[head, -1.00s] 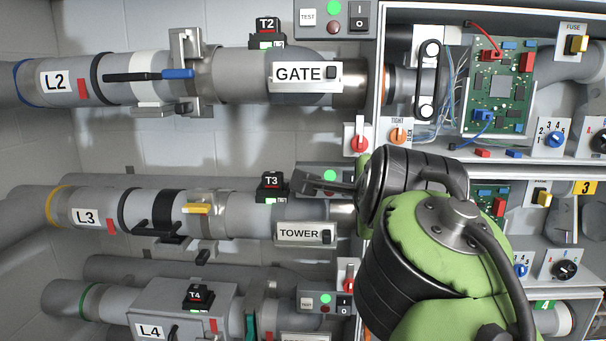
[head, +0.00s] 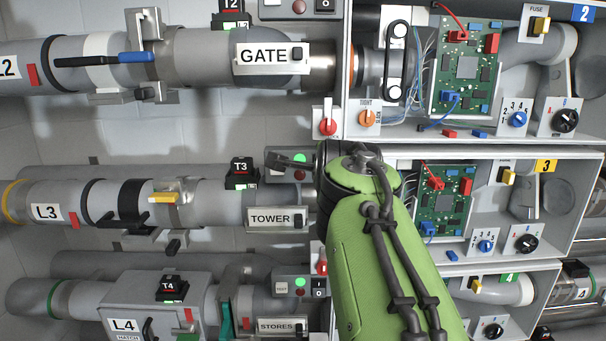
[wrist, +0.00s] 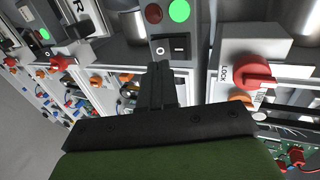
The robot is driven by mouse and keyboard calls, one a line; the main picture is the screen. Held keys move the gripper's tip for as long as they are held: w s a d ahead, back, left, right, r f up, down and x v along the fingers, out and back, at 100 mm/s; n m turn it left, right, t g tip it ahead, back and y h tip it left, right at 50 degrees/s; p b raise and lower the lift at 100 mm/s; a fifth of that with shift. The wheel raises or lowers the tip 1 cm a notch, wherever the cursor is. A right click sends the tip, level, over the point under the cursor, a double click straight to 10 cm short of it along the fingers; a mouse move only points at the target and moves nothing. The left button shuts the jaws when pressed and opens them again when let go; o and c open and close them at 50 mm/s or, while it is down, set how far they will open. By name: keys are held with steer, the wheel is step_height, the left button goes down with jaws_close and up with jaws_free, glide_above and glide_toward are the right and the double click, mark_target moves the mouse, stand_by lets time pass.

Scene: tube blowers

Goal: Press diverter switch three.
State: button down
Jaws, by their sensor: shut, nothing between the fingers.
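The row-three line, marked L3, has a TOWER plate (head: 275,219) with a small black switch (head: 298,220) at its right end. Which control is diverter switch three is not marked legibly. My gripper (head: 279,160) is shut and empty, in front of the row-three lamp panel, right of the T3 box (head: 241,173) and above the TOWER plate. In the wrist view the shut fingers (wrist: 160,72) point at a panel with a black I/O rocker (wrist: 173,47), a green lamp (wrist: 179,11) and a red lamp. The fingertips are just below the rocker; contact cannot be told.
A red LOCK knob (wrist: 245,72) stands right of my fingers in the wrist view. Bay three (head: 497,165), with a circuit board and knobs, lies right of my arm. Pipes L2 and L4 run above and below. My arm hides part of row three.

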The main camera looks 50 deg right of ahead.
steer(key=x, duration=0.4)
steer(key=shift+f, duration=0.1)
